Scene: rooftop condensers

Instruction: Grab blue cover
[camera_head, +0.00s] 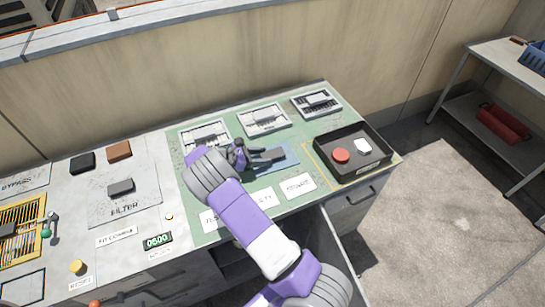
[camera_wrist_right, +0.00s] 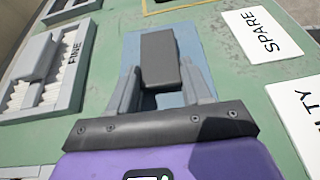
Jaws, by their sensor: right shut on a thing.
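The blue cover (camera_head: 291,157) is a flat light-blue plate with a dark grey block-shaped grip (camera_wrist_right: 160,60) on top. It lies on the green work mat, in front of the filter frames. My right gripper (camera_head: 256,157) is shut on this grip, with one finger on each side of it in the wrist view. The plate (camera_wrist_right: 196,45) shows beyond and beside the fingers. Whether it is lifted at all, I cannot tell. Part of it is hidden under the gripper. My left gripper is not in view.
Several framed filters (camera_head: 264,119) stand along the back of the mat. A black tray (camera_head: 350,177) with a red round piece (camera_head: 341,155) and a white piece is to the right. Paper labels (camera_head: 298,187) lie in front.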

